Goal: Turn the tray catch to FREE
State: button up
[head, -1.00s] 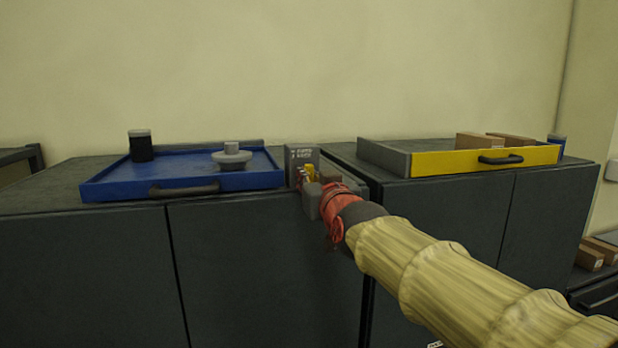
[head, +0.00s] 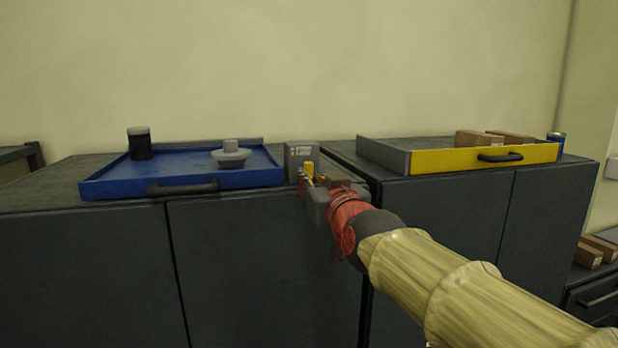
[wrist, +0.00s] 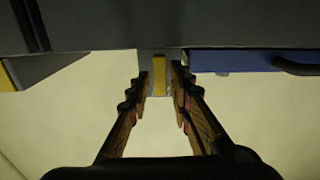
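The tray catch is a grey block (head: 301,153) with small white markings, too small to read, and a yellow lever (head: 309,169) on its front. It stands at the right end of the blue tray (head: 125,190). My gripper (head: 312,186) is right in front of the catch, and its fingers partly hide the block's lower part. In the wrist view, the yellow lever (wrist: 159,72) lies between the two fingertips of my gripper (wrist: 161,85). The fingers are apart, with a gap visible on each side of the lever. The lever looks upright in the head view.
The blue tray holds a dark jar (head: 139,144) and a grey round part (head: 231,154). A yellow-fronted tray (head: 450,162) with brown boxes (head: 480,139) sits on the right cabinet (head: 440,215). Dark cabinet fronts stand below the trays.

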jog(key=v, duration=0.8)
jog(key=shift+s, duration=0.2)
jog(key=s+f+g+b, duration=0.1)
jog(key=s+f+g, duration=0.2)
jog(key=f, duration=0.7)
jog(key=s+f+g+b, duration=0.1)
jog(key=s+f+g, duration=0.25)
jog(key=f, duration=0.65)
jog(key=s+d+f+m+g+h+b, duration=0.1)
jog(key=s+d+f+b, duration=0.4)
jog(key=f, duration=0.7)
jog(key=s+d+f+m+g+h+b, duration=0.1)
jog(key=s+d+f+g+h+b, duration=0.1)
jog(key=s+d+f+b, duration=0.3)
jog(key=s+d+f+m+g+h+b, duration=0.1)
jog(key=s+d+f+b, duration=0.5)
jog(key=f, duration=1.3)
jog(key=shift+s+f+g+h+b, duration=0.35)
jog(key=shift+s+g+h+b, duration=0.25)
jog(key=shift+s+b, duration=1.45)
jog(key=shift+d, duration=0.1)
